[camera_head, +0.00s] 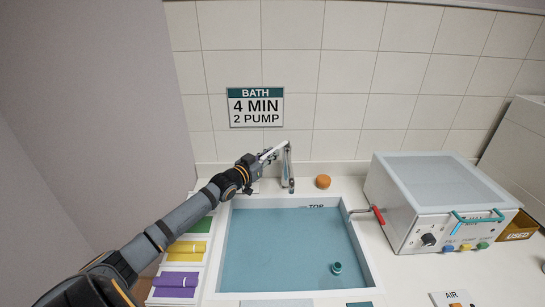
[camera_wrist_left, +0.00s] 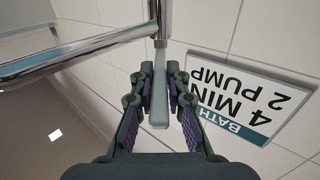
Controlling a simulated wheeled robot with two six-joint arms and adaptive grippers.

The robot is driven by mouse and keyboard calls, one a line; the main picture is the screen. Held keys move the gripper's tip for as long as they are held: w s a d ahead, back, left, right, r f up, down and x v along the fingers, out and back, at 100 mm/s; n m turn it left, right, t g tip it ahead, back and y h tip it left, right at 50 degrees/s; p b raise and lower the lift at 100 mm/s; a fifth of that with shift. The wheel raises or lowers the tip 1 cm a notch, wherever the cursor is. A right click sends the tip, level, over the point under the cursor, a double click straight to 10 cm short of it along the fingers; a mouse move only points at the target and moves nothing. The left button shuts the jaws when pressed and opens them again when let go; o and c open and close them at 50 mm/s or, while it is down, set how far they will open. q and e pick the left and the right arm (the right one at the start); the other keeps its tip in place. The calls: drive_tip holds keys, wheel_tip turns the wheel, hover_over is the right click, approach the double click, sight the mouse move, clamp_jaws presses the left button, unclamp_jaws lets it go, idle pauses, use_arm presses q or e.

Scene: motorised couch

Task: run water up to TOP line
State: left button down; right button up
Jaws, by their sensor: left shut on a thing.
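The white sink basin (camera_head: 358,247) holds blue-green water (camera_head: 285,250) across its whole width. The TOP mark (camera_head: 316,207) is on the basin's back wall, and the water surface lies close to its lettering. I cannot tell exactly how they meet. The chrome tap (camera_head: 289,168) stands behind the basin with its spout pointing down. My left gripper (camera_head: 264,157) is at the tap's upper left, shut on the tap lever (camera_wrist_left: 159,108), which shows between the fingers in the left wrist view (camera_wrist_left: 160,85). I cannot make out a stream. My right gripper is out of view.
A small teal object (camera_head: 336,268) shows in the basin. A red-handled lever (camera_head: 376,214) is at its right edge, beside a white machine (camera_head: 430,200). Coloured packets (camera_head: 184,251) lie left. An orange-brown round object (camera_head: 323,182) is behind. A bath sign (camera_head: 256,107) hangs above.

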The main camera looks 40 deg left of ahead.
use_arm(q)
drive_tip(key=c, duration=1.5)
unclamp_jaws()
drive_tip(key=shift+c, duration=0.2)
drive_tip(key=shift+o, duration=1.1)
drive_tip(key=shift+a, duration=0.1)
drive_tip(key=shift+r, duration=0.15)
wheel_tip(320, 180, up, 10)
drive_tip(key=shift+f, duration=0.15)
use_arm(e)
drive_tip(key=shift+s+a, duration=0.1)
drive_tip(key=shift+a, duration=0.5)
